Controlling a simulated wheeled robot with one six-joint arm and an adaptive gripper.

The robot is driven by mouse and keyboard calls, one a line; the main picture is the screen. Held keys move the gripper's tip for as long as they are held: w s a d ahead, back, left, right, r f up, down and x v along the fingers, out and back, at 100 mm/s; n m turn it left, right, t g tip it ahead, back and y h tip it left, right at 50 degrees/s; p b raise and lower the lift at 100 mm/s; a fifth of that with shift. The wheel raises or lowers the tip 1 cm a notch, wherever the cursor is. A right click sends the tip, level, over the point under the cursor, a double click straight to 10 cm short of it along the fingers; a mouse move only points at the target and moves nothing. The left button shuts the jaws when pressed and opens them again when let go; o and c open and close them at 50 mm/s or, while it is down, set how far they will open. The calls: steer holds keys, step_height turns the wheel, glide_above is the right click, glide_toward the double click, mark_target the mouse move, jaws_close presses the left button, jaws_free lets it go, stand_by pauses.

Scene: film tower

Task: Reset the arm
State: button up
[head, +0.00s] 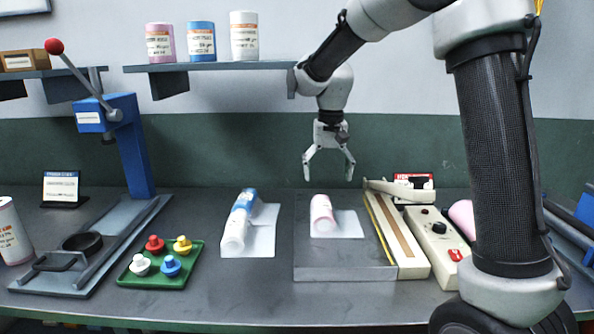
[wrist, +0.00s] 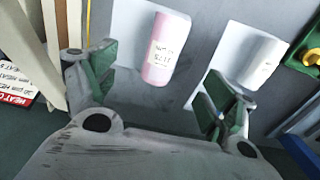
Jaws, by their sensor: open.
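My gripper (head: 329,172) is open and empty, with its fingers pointing down above the back of the bench, behind the grey plate (head: 345,272). A pink roll (head: 322,215) lies on a white sheet (head: 348,226) on that plate. In the wrist view the pink roll (wrist: 166,48) shows beyond and between my open green-padded fingers (wrist: 155,95), apart from them. A second white sheet (head: 263,242) to the left carries a blue roll (head: 245,200) and a white roll (head: 234,232) in line. The white roll (wrist: 252,60) also shows at the upper right of the wrist view.
A heat sealer (head: 437,240) stands right of the plate. A blue lever press (head: 128,140) and a green tray (head: 165,250) with several coloured knobs are at left. Pink, blue and white canisters (head: 201,42) stand on a wall shelf (head: 215,66) near my arm.

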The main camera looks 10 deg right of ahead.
steer(key=s+d+r+n+t, duration=0.1)
steer(key=s+d+r, duration=0.3)
steer(key=s, duration=0.3)
steer(key=s+d+r+t, duration=0.1)
steer(key=s+d+r, duration=0.3)
steer(key=s+d, duration=0.15)
steer(key=s+d+f+t, duration=0.1)
steer(key=s+d, duration=0.1)
steer(key=s, duration=0.6)
steer(key=s+d+f+n+t, duration=0.1)
steer(key=s+d, duration=0.1)
steer(key=s, duration=0.6)
steer(key=shift+s+d+f, duration=0.15)
steer(key=shift+s+d, duration=0.2)
steer(key=shift+s, duration=0.05)
